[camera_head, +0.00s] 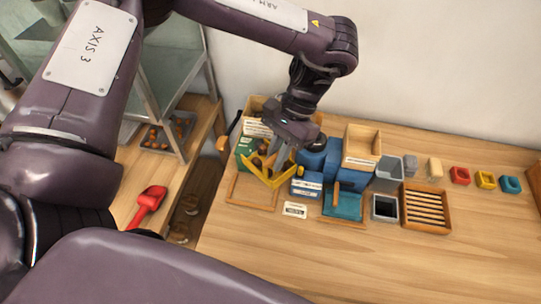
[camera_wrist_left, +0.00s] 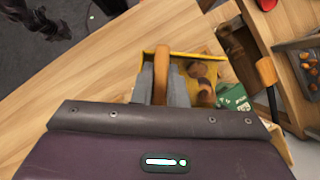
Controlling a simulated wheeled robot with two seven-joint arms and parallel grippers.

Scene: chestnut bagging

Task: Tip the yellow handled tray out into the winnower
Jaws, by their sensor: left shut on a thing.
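My left gripper (camera_head: 279,154) is shut on the brown handle (camera_wrist_left: 161,72) of the yellow tray (camera_head: 285,181). In the left wrist view the tray's yellow wall (camera_wrist_left: 205,57) shows beyond the fingers, with several brown chestnuts (camera_wrist_left: 199,72) inside. The tray is at the left part of the table, over or close behind an empty wooden frame (camera_head: 252,206); its exact height is unclear. Right of it stands a blue machine (camera_head: 313,160) with an open wooden hopper (camera_head: 361,145), which looks like the winnower. My gripper partly hides the tray. My right gripper is not in view.
A green box (camera_head: 244,150) and a blue-and-white box (camera_head: 306,187) flank the tray. A teal dustpan-like tray (camera_head: 343,205), a slatted wooden tray (camera_head: 426,207) and small coloured cups (camera_head: 485,180) lie to the right. A red scoop (camera_head: 150,200) lies on the left bench. The table's front is clear.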

